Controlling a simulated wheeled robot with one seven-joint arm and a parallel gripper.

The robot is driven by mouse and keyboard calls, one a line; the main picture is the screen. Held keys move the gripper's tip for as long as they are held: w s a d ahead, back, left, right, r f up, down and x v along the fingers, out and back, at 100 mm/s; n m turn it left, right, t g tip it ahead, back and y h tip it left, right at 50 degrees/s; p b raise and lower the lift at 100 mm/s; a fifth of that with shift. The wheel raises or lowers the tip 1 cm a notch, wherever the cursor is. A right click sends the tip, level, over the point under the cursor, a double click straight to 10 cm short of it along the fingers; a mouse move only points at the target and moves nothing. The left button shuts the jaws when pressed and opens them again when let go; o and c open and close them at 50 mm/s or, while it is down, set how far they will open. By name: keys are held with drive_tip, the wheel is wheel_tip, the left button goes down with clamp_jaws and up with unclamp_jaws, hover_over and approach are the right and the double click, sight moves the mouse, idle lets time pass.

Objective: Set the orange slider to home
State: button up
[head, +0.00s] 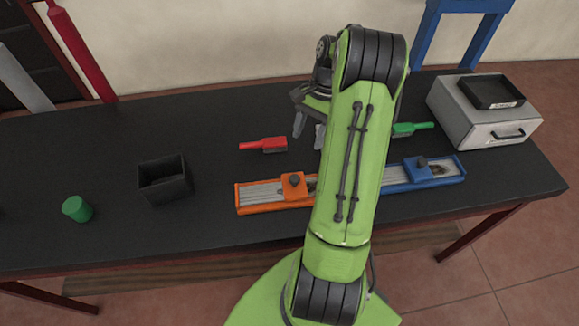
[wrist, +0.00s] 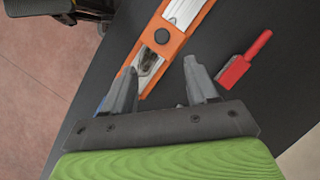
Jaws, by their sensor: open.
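The orange slider (head: 294,185) is an orange block with a dark round knob, sitting on an orange-framed rail (head: 262,209) with a pale metal track. In the head view my arm hides the right part of this rail. The slider also shows in the wrist view (wrist: 163,37), with a length of pale track above it and a dark marked patch below it. My gripper (head: 308,132) is open and empty, behind the rail in the head view. In the wrist view its fingertips (wrist: 160,78) point toward the rail, apart from the knob.
A blue rail (head: 440,184) with a blue slider (head: 421,167) lies right of my arm. A red brush (head: 264,145) and green brush (head: 411,129) lie behind. A black bin (head: 165,178), green cylinder (head: 77,209) and white box (head: 480,115) stand on the dark table.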

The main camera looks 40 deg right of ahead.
sight(294, 178)
drive_tip(key=x, duration=1.3)
drive_tip(key=shift+w+d+f, duration=0.1)
drive_tip(key=shift+f, duration=0.1)
drive_tip(key=shift+w+f, duration=0.1)
drive_tip(key=shift+f, duration=0.15)
drive_tip(key=shift+c, duration=0.5)
clamp_jaws()
